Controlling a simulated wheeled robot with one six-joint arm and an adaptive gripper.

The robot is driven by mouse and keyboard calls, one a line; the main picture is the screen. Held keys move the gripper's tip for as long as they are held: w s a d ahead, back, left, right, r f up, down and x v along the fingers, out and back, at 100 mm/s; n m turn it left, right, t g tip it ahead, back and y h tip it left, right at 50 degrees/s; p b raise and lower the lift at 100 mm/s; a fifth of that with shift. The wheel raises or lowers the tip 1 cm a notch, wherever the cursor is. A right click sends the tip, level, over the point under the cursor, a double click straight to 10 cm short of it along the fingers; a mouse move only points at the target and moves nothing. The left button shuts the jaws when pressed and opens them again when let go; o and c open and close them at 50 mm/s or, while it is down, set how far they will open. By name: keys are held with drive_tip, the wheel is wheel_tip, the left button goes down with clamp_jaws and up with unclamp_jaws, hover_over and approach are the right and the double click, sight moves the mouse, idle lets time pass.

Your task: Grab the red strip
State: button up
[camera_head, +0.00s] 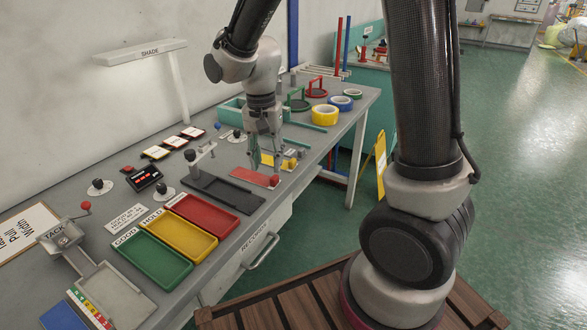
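A flat red strip (250,177) lies on the grey workbench, close to its front edge, with a round red knob (275,181) at its right end. My gripper (266,166) points down above and just behind the strip, near its right half. Its two fingers look apart, with nothing seen between them. Whether the fingertips touch the strip cannot be told from this view.
A dark flat tray (235,196) lies left of the strip; red (208,214), yellow (180,235) and green (153,259) trays lie farther left. A small yellow-marked fixture (290,161) stands close to the right. Tape rolls (325,114) sit at the far end.

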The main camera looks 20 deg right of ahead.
sight(272, 179)
drive_tip(key=f+m, duration=0.1)
drive_tip(key=f, duration=0.1)
drive_tip(key=d+f+m, duration=0.1)
drive_tip(key=f, duration=0.2)
drive_tip(key=w+f+m, duration=0.1)
drive_tip(key=f, duration=0.1)
drive_tip(key=shift+d+f+m+t, duration=0.15)
drive_tip(key=shift+f+m+t, duration=0.05)
drive_tip(key=shift+m+t, duration=0.1)
clamp_jaws()
